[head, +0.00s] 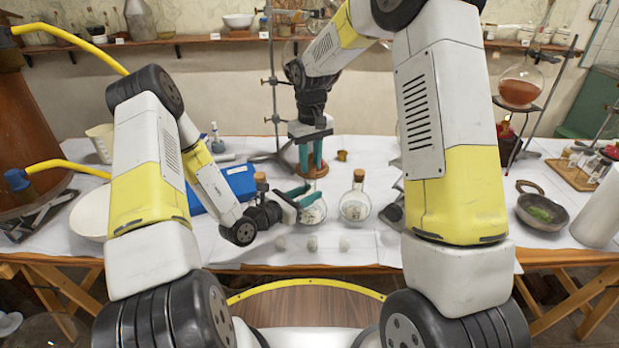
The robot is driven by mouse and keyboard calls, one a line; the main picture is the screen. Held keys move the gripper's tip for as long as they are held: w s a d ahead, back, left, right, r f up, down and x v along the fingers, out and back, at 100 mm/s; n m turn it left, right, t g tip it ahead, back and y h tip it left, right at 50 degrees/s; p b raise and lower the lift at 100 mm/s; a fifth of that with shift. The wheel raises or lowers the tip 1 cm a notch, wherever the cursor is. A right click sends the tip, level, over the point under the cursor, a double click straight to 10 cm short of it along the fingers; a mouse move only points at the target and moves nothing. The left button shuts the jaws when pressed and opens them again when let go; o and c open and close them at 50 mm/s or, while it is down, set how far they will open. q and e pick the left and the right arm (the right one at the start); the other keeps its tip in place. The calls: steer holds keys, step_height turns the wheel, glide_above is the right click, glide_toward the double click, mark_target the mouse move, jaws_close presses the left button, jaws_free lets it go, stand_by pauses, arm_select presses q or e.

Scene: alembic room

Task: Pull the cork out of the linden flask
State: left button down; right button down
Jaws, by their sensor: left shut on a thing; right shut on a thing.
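A round clear glass flask (314,212) with a little pale matter inside stands mid-table. My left gripper (308,192) comes in from the left and is shut on it near its neck. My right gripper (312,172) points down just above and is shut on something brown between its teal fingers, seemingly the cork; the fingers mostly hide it. I cannot tell whether it is in the neck or clear of it. A similar flask (355,208) with a brown cork (359,175) stands just right. I cannot read which flask is linden.
Another cork (261,178) shows behind my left wrist. A small brown object (342,155) lies farther back. A blue box (238,180) and a white bowl (92,213) are left. Small pale blocks (312,244) line the front.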

mark_target(311, 166)
steer(key=shift+r, duration=0.65)
steer(key=shift+r, duration=0.15)
arm_select(q)
steer(key=c, duration=0.9)
jaws_free()
steer(key=shift+c, duration=0.2)
steer(key=v, duration=1.2)
arm_select(e)
steer(key=shift+r, duration=2)
